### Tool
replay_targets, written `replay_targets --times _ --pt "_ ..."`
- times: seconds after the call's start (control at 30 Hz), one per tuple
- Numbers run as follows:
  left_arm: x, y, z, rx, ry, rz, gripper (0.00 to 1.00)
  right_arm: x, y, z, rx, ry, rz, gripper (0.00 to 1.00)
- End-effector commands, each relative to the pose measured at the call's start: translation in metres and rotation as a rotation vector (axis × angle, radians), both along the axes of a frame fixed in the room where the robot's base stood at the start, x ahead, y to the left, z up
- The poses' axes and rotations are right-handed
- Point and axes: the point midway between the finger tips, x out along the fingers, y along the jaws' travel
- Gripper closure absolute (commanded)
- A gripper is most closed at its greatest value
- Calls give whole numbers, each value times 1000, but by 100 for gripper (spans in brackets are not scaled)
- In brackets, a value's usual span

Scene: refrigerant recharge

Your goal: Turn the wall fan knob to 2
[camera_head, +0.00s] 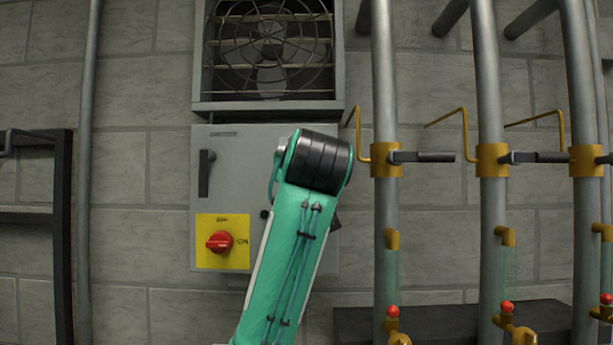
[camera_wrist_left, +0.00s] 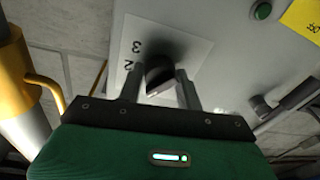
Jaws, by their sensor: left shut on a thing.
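The wall fan (camera_head: 268,45) sits behind a wire guard above a grey control box (camera_head: 235,140). In the left wrist view the dark fan knob (camera_wrist_left: 160,70) stands on a white label plate (camera_wrist_left: 192,45) with the numbers 2 and 3 visible at its left. My left gripper (camera_wrist_left: 159,82) is shut on the knob, one finger on each side. I cannot tell which number the knob points to. In the head view my green arm hides the knob and the left gripper. My right gripper is not in view.
On the box are a red rotary switch (camera_head: 220,241) on a yellow plate marked ON and a black handle (camera_head: 206,173). A green button (camera_wrist_left: 262,11) shows in the left wrist view. Grey pipes with yellow valves (camera_head: 387,159) stand close at the right.

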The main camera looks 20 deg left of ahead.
Motion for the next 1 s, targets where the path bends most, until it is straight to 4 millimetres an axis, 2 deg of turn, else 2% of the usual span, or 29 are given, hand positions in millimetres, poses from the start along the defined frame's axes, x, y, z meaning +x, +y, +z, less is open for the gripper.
replay_targets --times 0.03,0.2,0.6,1.0 --pt "0 1 -3 41 11 1 87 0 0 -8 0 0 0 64" --pt "-1 1 -3 195 56 2 87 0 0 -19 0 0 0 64" --pt "-1 3 -3 524 150 2 87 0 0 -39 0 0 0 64" --pt "-1 3 -1 696 201 3 87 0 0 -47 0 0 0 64"
